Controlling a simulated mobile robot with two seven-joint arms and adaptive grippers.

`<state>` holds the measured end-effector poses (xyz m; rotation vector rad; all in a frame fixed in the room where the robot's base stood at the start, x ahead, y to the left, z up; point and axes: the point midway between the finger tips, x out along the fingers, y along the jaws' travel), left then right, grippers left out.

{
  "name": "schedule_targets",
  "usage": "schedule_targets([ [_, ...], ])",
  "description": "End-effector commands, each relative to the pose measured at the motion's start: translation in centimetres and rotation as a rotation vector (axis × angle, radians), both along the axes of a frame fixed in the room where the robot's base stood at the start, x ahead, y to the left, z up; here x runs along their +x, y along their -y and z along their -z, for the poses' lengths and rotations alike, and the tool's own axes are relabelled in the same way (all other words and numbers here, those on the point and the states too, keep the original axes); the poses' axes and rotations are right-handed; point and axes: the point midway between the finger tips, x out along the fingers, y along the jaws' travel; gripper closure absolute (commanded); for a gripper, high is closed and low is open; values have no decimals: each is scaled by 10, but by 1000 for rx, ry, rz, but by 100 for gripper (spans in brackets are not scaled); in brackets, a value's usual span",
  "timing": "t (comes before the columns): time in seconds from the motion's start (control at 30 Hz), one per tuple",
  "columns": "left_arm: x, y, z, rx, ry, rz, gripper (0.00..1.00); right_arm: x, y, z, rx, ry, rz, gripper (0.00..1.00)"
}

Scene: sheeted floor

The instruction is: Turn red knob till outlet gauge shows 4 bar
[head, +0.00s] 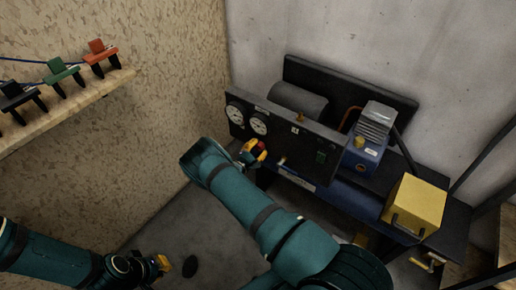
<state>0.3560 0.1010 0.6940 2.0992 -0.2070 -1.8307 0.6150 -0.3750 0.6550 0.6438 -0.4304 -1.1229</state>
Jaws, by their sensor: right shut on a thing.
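Two round white-faced gauges, a left one (235,113) and a right one (258,125), sit on the dark front panel of the compressor unit. Their needles and numbers are too small to read, and I cannot tell which is the outlet gauge. The red knob (262,146) shows just below the right gauge, partly covered by my fingers. My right gripper (254,152), with yellow fingertips, is shut on it, its arm rising from the bottom of the view. My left gripper (161,265) is low at the left, away from the unit; its jaw opening is unclear.
A blue pump (364,153) and a dark tank (298,101) stand behind the panel. A yellow box (416,203) sits at the bench's right end. A wooden shelf (70,107) with coloured clamps juts from the left wall. Floor is open between shelf and bench.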

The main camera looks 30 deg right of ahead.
Motion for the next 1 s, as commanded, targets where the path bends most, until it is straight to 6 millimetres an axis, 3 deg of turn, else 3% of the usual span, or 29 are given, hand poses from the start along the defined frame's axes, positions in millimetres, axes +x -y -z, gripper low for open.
schedule_targets([
  [0.5,0,0,0,0,0,0,100,0,-1,0,161,390,-1,100],
  [1.0,0,0,0,0,0,0,100,0,-1,0,217,524,-1,100],
])
